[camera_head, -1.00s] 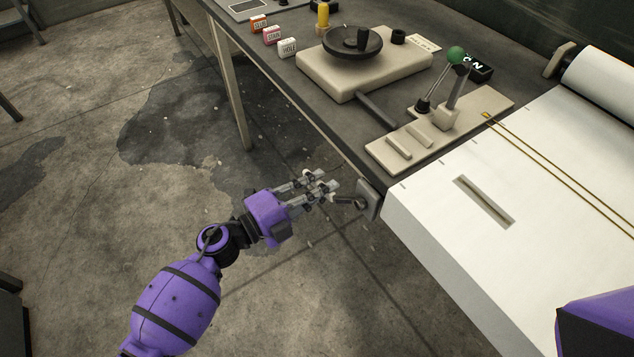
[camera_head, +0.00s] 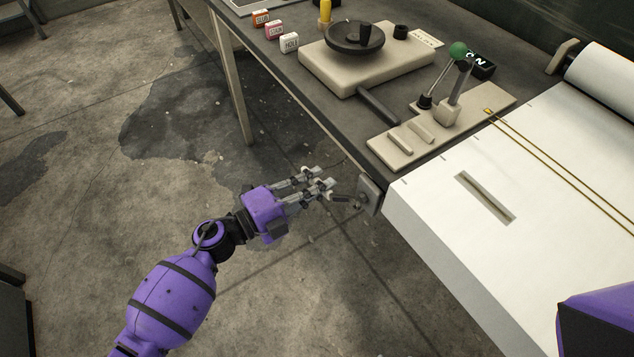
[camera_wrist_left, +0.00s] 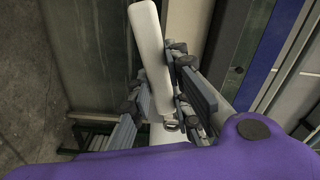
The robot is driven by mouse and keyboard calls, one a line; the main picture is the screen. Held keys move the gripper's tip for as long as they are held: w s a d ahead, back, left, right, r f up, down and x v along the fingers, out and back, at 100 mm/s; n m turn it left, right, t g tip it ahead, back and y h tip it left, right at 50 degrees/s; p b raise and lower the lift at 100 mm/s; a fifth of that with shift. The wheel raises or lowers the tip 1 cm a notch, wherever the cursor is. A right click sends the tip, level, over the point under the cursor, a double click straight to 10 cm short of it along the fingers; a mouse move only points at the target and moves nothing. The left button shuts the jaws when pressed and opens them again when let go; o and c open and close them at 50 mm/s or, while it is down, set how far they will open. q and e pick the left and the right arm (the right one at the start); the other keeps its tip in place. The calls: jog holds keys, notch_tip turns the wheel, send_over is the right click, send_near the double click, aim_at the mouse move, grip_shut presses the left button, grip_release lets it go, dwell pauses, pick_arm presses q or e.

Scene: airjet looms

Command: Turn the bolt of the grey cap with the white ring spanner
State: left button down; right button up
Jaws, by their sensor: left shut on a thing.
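The grey cap (camera_head: 368,195) is a small squarish block at the table's near corner, beside the white cloth. My left gripper (camera_head: 326,184) is just left of it, shut on the spanner. The spanner's short visible end (camera_head: 342,198) looks dark in the head view and points toward the cap. I cannot tell whether its ring is around the bolt. In the left wrist view a long white bar, seemingly the white ring spanner (camera_wrist_left: 151,55), runs between the dark fingers, with a small ring-like end near the bottom. The bolt is too small to make out. My right gripper is out of view.
A beige panel with a green-knobbed lever (camera_head: 458,50) and a black handwheel (camera_head: 355,37) stand on the dark table. Small labelled blocks (camera_head: 289,42) line its left edge. White cloth (camera_head: 520,240) spreads at right.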

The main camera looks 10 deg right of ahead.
pick_arm(q)
jog(key=v, duration=0.5)
jog(key=shift+p, duration=0.35)
jog(key=shift+r, duration=0.1)
